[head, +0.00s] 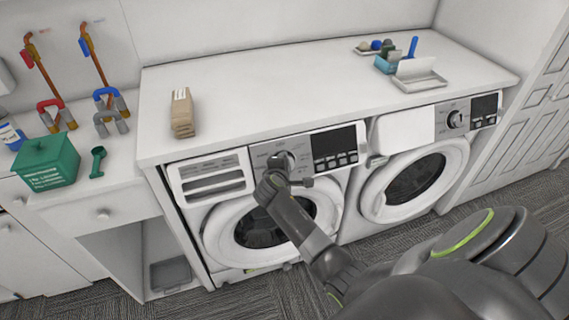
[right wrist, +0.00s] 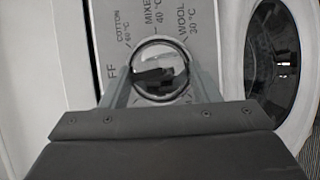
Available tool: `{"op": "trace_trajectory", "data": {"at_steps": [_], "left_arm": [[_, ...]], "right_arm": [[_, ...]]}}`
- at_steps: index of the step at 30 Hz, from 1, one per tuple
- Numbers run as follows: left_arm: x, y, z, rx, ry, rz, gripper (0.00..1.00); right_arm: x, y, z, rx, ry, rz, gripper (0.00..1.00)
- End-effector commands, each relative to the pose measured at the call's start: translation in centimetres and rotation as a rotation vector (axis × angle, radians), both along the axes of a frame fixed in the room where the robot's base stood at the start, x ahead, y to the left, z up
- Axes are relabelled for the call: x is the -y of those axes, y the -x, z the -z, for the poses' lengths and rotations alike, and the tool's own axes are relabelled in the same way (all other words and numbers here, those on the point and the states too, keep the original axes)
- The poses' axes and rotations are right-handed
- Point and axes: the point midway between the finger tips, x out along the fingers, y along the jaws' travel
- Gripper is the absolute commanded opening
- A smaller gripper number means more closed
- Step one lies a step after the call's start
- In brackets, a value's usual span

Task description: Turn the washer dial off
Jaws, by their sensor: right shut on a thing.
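The left washer (head: 212,215) has a round chrome dial (head: 290,157) on its control panel, left of a black display. In the right wrist view the dial (right wrist: 160,68) sits between the two fingers of my right gripper (right wrist: 162,85). The fingers are closed on its sides. Printed labels around it read cotton, mixed and wool with temperatures, and "FF" shows at the lower left. The dial's pointer direction is not clear. In the head view my right gripper (head: 281,170) partly covers the panel. My left gripper is not in view.
A second washer (head: 385,215) stands at the right with its own dial (head: 455,119). Its round door is shut. The white countertop (head: 310,85) above holds a beige block (head: 182,114) and a tray (head: 420,82). A green box (head: 46,162) stands at the left.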

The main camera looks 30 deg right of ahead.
Motion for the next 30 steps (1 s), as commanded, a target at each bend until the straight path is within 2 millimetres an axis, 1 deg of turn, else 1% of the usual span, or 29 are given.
{"op": "trace_trajectory", "data": {"at_steps": [1, 9, 25, 26, 30], "left_arm": [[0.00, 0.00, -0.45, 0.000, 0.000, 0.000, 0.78], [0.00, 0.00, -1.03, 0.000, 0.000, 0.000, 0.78], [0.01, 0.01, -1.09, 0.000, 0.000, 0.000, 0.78], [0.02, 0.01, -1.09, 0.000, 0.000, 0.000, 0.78], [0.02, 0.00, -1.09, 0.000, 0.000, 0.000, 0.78]], "right_arm": [[0.00, 0.01, -0.19, 0.003, -0.023, 0.012, 0.33], [0.02, -0.02, -0.13, 0.023, -0.099, 0.052, 0.33], [0.03, -0.03, -0.04, 0.027, -0.117, 0.060, 0.33], [0.03, -0.03, -0.04, 0.027, -0.117, 0.060, 0.59], [0.03, -0.04, -0.05, 0.027, -0.115, 0.060, 0.77]]}}
